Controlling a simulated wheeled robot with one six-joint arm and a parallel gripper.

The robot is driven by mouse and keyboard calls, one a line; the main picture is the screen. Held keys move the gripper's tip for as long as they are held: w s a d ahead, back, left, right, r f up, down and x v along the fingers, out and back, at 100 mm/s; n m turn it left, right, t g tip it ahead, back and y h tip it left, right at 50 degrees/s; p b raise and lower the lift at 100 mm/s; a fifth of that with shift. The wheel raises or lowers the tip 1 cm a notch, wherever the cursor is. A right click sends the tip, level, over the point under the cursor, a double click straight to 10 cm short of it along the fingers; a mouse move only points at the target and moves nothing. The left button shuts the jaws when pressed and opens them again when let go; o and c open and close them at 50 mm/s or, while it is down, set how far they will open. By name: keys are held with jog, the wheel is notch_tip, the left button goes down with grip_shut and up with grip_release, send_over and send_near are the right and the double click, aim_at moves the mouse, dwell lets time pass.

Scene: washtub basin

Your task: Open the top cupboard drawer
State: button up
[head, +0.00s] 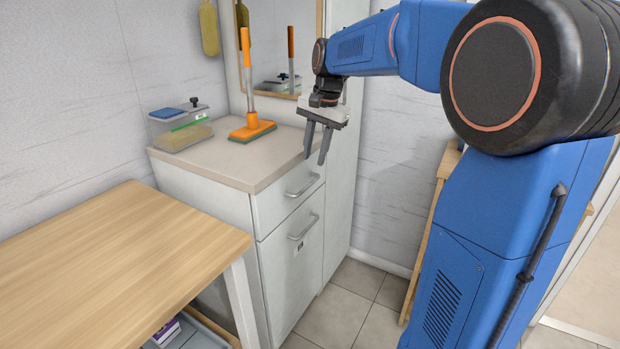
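The white cupboard (224,213) stands against the back wall with a beige top. Its top drawer (268,207) is closed and has a grey bar handle (303,186). A lower front (283,270) below it has its own bar handle (304,228). My gripper (315,158) hangs fingers-down in front of the cupboard's right side, above and apart from the top drawer handle in the picture. Its two dark fingers are spread with nothing seen between them.
A wooden table (110,265) fills the lower left, close to the cupboard. On the cupboard top are an orange brush (252,130) and a clear container (180,128). A tall white panel (341,200) adjoins the cupboard's right side. Tiled floor (340,311) is free in front.

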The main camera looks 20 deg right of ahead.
aim_at(309, 184)
jog(key=f, duration=0.3)
jog(key=w+f, duration=0.1)
jog(key=f, duration=0.1)
jog(key=a+f, duration=0.1)
jog(key=f, duration=0.2)
jog(key=shift+w+f, duration=0.15)
jog(key=shift+f, duration=0.15)
grip_shut()
